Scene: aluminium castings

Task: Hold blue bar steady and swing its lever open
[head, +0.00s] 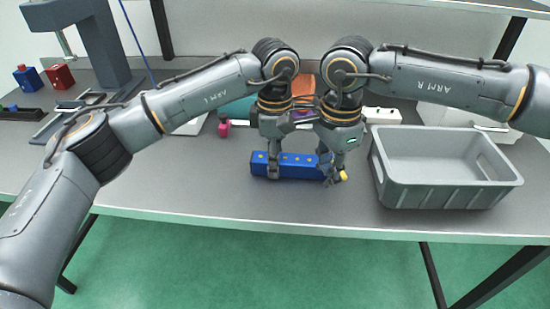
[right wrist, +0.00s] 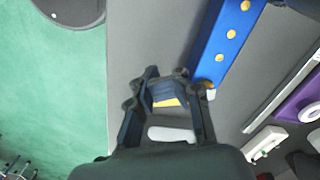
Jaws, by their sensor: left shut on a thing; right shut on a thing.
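The blue bar (head: 300,161) lies on the grey table near its front edge, with a row of yellow dots along its top. It also shows in the right wrist view (right wrist: 228,42). My left gripper (head: 272,172) is shut on the bar near its left end. My right gripper (head: 333,174) is at the bar's right end, shut on the lever (right wrist: 167,92), a dark blue piece with a yellow patch between the fingers. The lever's yellow tip (head: 343,176) shows beside the right fingers in the head view. The fingers hide much of the lever; its exact angle is unclear.
A grey open crate (head: 440,194) stands close to the right of the bar. Behind the grippers are a pink piece (head: 224,129), an orange item (head: 302,90) and a white block (head: 382,115). Red (head: 60,77) and blue (head: 27,78) blocks stand far left. The table's front left is clear.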

